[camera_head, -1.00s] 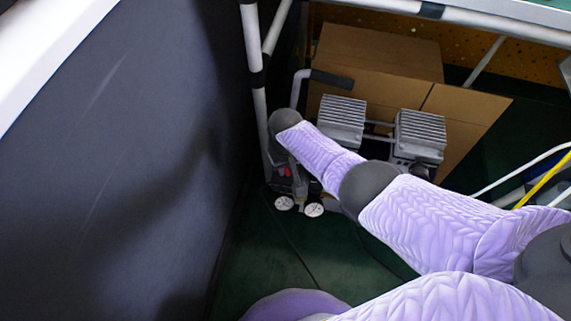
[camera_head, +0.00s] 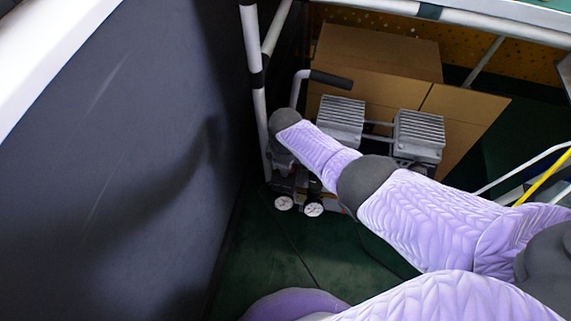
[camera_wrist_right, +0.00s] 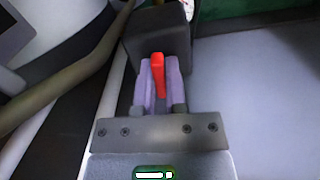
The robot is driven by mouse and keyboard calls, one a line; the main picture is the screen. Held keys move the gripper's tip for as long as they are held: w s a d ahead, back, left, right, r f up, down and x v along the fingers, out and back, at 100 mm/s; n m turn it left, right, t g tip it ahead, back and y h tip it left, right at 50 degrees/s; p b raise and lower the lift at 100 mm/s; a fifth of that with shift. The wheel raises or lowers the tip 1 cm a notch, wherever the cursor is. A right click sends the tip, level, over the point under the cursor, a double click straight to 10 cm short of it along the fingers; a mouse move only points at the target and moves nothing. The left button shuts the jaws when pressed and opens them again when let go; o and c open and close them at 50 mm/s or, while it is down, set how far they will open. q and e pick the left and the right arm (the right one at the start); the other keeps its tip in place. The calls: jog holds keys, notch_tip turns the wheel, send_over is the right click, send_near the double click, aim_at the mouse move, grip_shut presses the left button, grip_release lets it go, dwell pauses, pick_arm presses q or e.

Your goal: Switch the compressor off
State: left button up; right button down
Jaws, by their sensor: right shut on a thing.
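The compressor stands on the floor, with two grey finned heads (camera_head: 420,135) and a dark-gripped handle (camera_head: 330,79). Two round white gauges (camera_head: 313,209) show at its front left. My right arm crosses in front of it and hides much of its body. In the right wrist view a red switch knob (camera_wrist_right: 157,72) stands up on a dark box (camera_wrist_right: 172,30). My right gripper (camera_wrist_right: 159,82) is shut on the red knob, with one lilac finger on each side. In the head view the knob cannot be made out. My left gripper is out of view.
A brown cardboard box (camera_head: 465,115) stands behind the compressor. A white tubular frame post (camera_head: 256,80) rises at its left, close to a dark wall panel (camera_head: 110,160). Green floor (camera_head: 270,255) is open in front of the gauges. A yellow tube (camera_head: 545,180) lies at the right.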

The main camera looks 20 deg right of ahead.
jog(key=shift+n, duration=0.6)
jog(key=c, duration=0.7)
grip_release()
pick_arm(q)
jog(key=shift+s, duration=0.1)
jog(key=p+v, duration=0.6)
jog(key=p, duration=0.1)
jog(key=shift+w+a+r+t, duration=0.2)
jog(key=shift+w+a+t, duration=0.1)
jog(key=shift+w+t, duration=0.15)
pick_arm(e)
notch_tip(320, 180, up, 10)
jog(key=shift+f, duration=0.1)
